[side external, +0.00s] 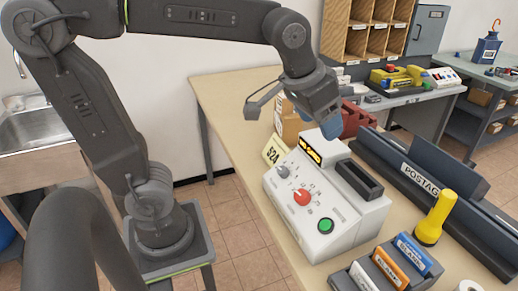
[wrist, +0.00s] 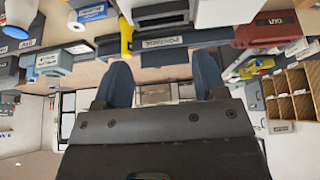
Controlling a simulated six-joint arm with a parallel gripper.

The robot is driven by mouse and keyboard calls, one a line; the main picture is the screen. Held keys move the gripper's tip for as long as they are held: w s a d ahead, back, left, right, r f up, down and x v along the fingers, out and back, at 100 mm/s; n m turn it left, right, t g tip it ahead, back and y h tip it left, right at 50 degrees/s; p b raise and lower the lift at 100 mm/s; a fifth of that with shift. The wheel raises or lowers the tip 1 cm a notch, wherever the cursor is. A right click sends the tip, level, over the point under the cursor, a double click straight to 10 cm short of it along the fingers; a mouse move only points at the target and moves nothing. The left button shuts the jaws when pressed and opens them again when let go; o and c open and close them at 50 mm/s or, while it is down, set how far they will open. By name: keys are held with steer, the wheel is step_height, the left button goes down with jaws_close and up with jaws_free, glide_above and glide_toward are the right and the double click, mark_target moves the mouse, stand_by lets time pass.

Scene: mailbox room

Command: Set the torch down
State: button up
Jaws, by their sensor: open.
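The yellow torch (side external: 435,217) stands on the table, wide end down and slightly tilted in the picture, at the right of the side view. It also shows as a yellow shape at the upper left of the wrist view (wrist: 126,36). My gripper (side external: 333,128) is up behind the white machine, well apart from the torch. In the wrist view my gripper's two blue-grey fingers (wrist: 162,78) are spread, with nothing between them.
A white machine with knobs (side external: 325,215) stands between my arm and the torch. A dark "POSTAGE" unit (side external: 405,175) lies behind the torch. A holder with coloured cards (side external: 385,268) is in front. Red (side external: 355,117) and cardboard boxes (side external: 288,122) stand near my gripper. The table's far left is bare.

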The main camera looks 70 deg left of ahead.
steer(key=s+a+f, duration=0.2)
steer(key=s+f, duration=0.3)
steer(key=s, duration=0.6)
steer(key=shift+a+f, duration=0.3)
steer(key=shift+f, duration=0.05)
